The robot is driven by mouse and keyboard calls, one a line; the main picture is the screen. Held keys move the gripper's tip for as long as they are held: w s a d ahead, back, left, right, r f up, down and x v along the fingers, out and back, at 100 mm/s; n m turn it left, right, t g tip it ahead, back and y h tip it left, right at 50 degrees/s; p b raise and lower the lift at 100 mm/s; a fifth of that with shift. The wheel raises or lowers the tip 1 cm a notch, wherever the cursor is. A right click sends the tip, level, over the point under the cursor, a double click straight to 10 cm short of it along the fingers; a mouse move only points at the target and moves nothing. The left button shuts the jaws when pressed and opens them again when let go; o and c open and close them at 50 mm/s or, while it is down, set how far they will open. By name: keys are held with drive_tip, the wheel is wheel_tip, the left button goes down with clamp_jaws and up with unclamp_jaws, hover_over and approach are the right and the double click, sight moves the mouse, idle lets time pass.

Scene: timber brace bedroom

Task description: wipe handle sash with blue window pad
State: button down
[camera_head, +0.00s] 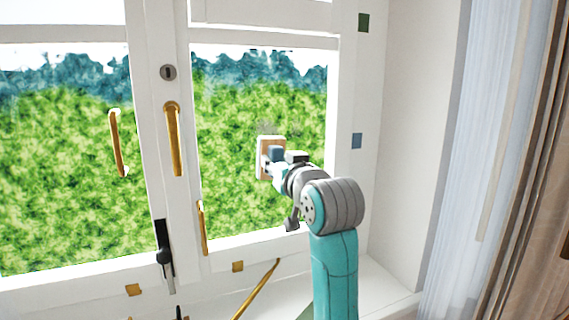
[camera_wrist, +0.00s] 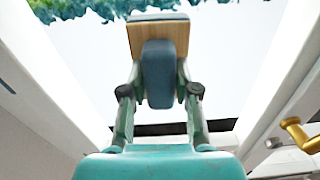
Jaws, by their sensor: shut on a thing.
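The blue window pad (camera_head: 263,146) has a pale wooden backing and a blue grip block. It stands upright at the pane of the right-hand sash (camera_head: 232,140); I cannot tell whether its face touches the glass. In the wrist view the pad's wooden board (camera_wrist: 160,38) and blue grip (camera_wrist: 158,75) point away from me. My gripper (camera_wrist: 158,98) is shut on the blue grip, a finger on each side. A faint greyish patch (camera_head: 268,127) shows on the pane just above the pad. The pad hides the glass behind it.
A brass handle (camera_head: 173,138) stands on the middle stile, with another (camera_head: 117,143) on the left sash. A black-and-grey latch (camera_head: 165,257) sits low on the frame. The window reveal (camera_head: 405,140) and curtain (camera_head: 495,130) are to the right. A brass stay (camera_head: 258,288) lies below.

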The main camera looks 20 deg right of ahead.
drive_tip(key=shift+a+f, duration=0.1)
drive_tip(key=shift+a, duration=2.1)
drive_tip(key=shift+s+r, duration=0.1)
drive_tip(key=shift+r, duration=1.2)
drive_tip(key=shift+d, duration=6.95)
drive_tip(key=shift+r, duration=1.25)
drive_tip(key=shift+a, duration=6.95)
drive_tip(key=shift+s, duration=2.95)
